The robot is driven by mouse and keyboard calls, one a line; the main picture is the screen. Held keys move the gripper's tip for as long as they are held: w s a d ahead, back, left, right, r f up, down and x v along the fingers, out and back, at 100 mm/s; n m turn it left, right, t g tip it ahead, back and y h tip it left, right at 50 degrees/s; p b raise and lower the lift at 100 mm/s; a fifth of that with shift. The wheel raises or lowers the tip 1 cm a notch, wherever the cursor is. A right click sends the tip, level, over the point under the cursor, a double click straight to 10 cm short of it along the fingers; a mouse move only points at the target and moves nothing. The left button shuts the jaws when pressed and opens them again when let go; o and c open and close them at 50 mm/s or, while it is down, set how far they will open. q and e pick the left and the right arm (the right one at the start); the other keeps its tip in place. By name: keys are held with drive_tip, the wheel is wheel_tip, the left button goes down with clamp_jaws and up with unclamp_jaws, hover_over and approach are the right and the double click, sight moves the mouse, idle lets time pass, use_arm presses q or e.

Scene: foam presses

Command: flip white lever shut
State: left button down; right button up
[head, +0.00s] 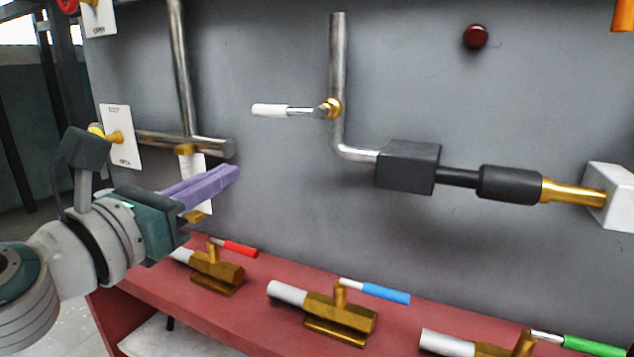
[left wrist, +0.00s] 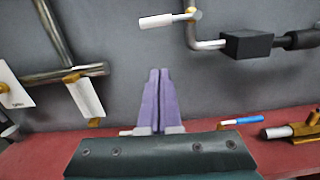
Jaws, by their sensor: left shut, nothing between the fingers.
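The white lever (head: 270,110) sticks out horizontally to the left from a brass valve (head: 333,108) on a vertical steel pipe (head: 338,60). It also shows near the top of the left wrist view (left wrist: 160,20). My left gripper (head: 236,172) has its purple fingers together with nothing between them. It is below and to the left of the white lever, apart from it. In the left wrist view the fingers (left wrist: 155,75) point toward the grey panel, below the lever. My right gripper is not in view.
A red ledge (head: 260,285) below carries brass valves with red (head: 240,248), blue (head: 385,293) and green (head: 597,346) handles. A steel pipe (head: 182,70) with label plates (head: 121,138) stands at the left. A black box (head: 408,167) sits right of the lever's pipe.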

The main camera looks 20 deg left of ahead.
use_arm(q)
drive_tip(key=shift+s, duration=1)
drive_tip(key=s+a+r+n+g+y+p, duration=0.2)
drive_tip(key=s+n+y+p, duration=0.15)
drive_tip(key=n, duration=0.65)
drive_tip(key=s+a+r+n+g+y+p, duration=0.1)
drive_tip(key=s+r+n+g+y+p, duration=0.15)
drive_tip(key=n+p, duration=0.45)
drive_tip(key=s+d+f+n+g+h+p, duration=0.1)
drive_tip(key=s+d+n+g+h+p, duration=0.25)
drive_tip(key=s+d+n+g, duration=0.35)
drive_tip(key=s+d+f+n+g+h+p, duration=0.1)
drive_tip(key=s+d+n+g+h+p, duration=0.25)
drive_tip(key=s+n, duration=0.65)
wheel_tip(320, 180, up, 37)
drive_tip(key=d+n+y+p, duration=0.1)
drive_tip(key=p, duration=3.6)
drive_tip(key=shift+w+d, duration=0.15)
drive_tip(key=shift+w, duration=0.1)
